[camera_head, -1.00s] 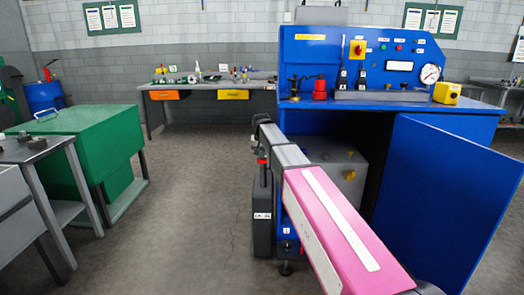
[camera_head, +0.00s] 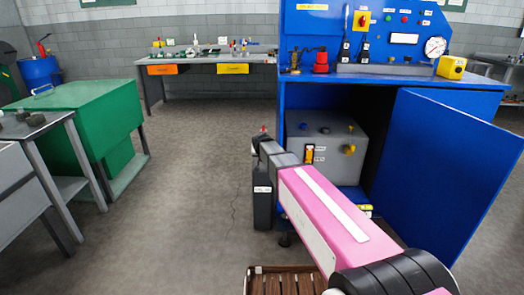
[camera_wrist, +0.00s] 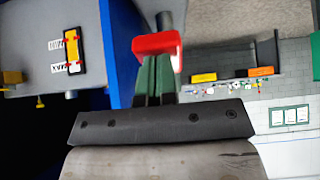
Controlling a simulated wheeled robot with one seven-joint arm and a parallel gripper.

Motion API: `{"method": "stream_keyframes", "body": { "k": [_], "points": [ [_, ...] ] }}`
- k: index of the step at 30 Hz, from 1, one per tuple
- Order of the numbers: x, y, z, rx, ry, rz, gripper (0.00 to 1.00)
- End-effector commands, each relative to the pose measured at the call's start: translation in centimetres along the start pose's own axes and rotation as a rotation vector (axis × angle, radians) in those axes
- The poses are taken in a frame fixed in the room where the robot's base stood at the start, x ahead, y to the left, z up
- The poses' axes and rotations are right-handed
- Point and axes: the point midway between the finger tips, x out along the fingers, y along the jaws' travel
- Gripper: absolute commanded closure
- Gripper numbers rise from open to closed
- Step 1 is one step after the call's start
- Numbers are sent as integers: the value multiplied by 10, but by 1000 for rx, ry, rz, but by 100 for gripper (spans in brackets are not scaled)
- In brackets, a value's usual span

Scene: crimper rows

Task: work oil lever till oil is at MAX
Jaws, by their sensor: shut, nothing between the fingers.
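A grey oil tank (camera_head: 335,130) stands in the open cabinet. Left of the cabinet stands a dark, labelled upright body (camera_head: 262,205). A red piece (camera_head: 263,129), seemingly the lever's end, shows above it. It shows large in the wrist view (camera_wrist: 156,44), at my fingertips; contact cannot be told. My gripper (camera_head: 259,139) is shut and empty, its greenish fingers (camera_wrist: 155,80) together.
The blue cabinet door (camera_head: 445,175) stands open at right. The blue machine top (camera_head: 400,76) carries switches and a dial. A green chest (camera_head: 95,125) and a grey table (camera_head: 35,128) are at left. A slatted brown crate (camera_head: 285,283) lies near. Floor between is clear.

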Motion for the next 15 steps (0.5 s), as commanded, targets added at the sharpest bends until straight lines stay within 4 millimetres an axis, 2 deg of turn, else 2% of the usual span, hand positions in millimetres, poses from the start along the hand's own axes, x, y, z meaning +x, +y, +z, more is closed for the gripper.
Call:
{"method": "stream_keyframes", "body": {
  "k": [6,15],
  "points": [
    [15,0,8,0,-3,1,100],
    [20,0,11,0,-7,2,100]
  ]
}}
